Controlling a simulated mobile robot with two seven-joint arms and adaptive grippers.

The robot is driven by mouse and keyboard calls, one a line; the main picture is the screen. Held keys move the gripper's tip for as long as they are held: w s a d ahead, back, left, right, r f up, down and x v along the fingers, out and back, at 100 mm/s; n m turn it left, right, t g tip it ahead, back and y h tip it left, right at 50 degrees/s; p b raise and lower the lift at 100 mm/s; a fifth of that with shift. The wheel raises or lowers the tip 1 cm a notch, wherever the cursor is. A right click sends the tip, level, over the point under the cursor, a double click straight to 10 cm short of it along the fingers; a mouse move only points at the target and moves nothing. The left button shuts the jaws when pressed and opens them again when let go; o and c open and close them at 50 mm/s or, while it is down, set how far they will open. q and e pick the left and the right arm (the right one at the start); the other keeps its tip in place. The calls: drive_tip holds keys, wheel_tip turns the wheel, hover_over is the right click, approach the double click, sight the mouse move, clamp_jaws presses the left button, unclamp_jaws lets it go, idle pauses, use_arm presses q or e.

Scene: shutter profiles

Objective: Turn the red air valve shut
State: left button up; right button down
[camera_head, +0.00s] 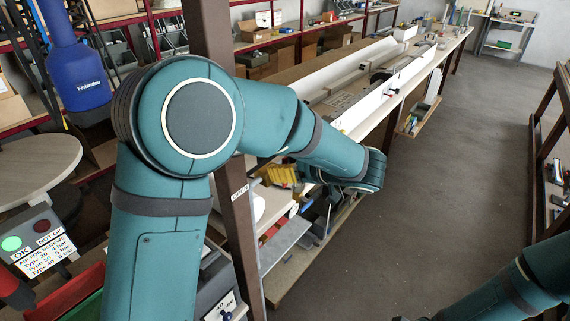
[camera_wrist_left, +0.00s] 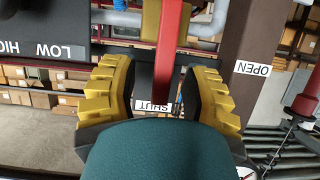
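In the left wrist view, a red lever (camera_wrist_left: 170,55) runs down from the top between the two yellow fingers of my left gripper (camera_wrist_left: 160,88). The fingers stand apart on either side of it, with a gap visible on the left; contact on the right is unclear. A white SHUT label (camera_wrist_left: 153,105) shows near the lever's lower end. A white OPEN label (camera_wrist_left: 252,68) is on the brown post to the right. In the head view, my left gripper (camera_head: 284,173) shows partly behind my arm, and the lever cannot be made out.
A brown post (camera_head: 236,225) stands close beside my left arm. A long workbench (camera_head: 400,78) with white profiles runs toward the back. A panel marked OK and NOT OK (camera_head: 38,240) is at the lower left. The grey floor (camera_head: 430,170) on the right is clear.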

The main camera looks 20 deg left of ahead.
use_arm(q)
drive_tip(key=v, duration=1.2)
